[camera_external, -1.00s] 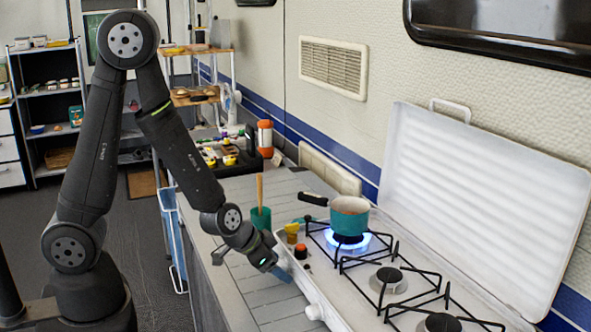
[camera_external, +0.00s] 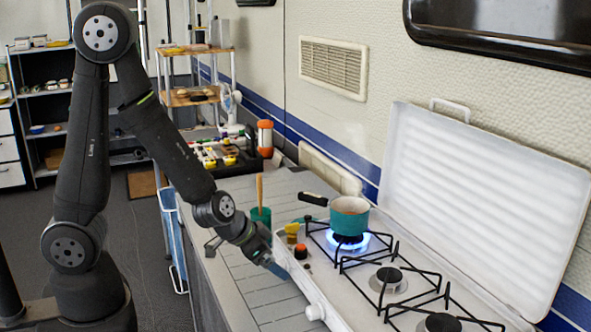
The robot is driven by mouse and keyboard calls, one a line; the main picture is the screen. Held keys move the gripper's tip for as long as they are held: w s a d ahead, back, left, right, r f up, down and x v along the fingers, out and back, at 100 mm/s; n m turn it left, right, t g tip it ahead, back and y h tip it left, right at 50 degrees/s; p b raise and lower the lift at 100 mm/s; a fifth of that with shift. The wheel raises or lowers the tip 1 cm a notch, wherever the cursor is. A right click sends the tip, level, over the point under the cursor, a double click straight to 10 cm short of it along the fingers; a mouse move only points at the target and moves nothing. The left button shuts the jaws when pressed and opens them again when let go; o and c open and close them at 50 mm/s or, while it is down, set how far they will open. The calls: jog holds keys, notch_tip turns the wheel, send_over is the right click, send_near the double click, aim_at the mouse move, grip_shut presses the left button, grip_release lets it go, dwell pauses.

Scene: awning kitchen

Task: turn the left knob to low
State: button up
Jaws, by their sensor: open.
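A white gas stove (camera_external: 325,290) stands on the counter with its lid raised. A white knob (camera_external: 315,312) shows on its front side, toward the bottom of the picture. The left knob is not clearly visible; my gripper covers that part of the front. My gripper (camera_external: 278,270) is open, at the left end of the stove front. I cannot tell whether its fingers are around a knob or touching one. A blue flame (camera_external: 347,240) burns on the left burner, under a teal pot (camera_external: 349,218).
The pot's dark handle (camera_external: 313,199) points left. An orange-topped shaker (camera_external: 300,251) and a yellow item (camera_external: 292,230) stand at the stove's left end. A green cup (camera_external: 261,217) with a wooden utensil stands behind my gripper. The slatted counter in front is clear.

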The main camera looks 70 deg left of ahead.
jog(key=v, duration=0.3)
jog(key=shift+r, duration=0.5)
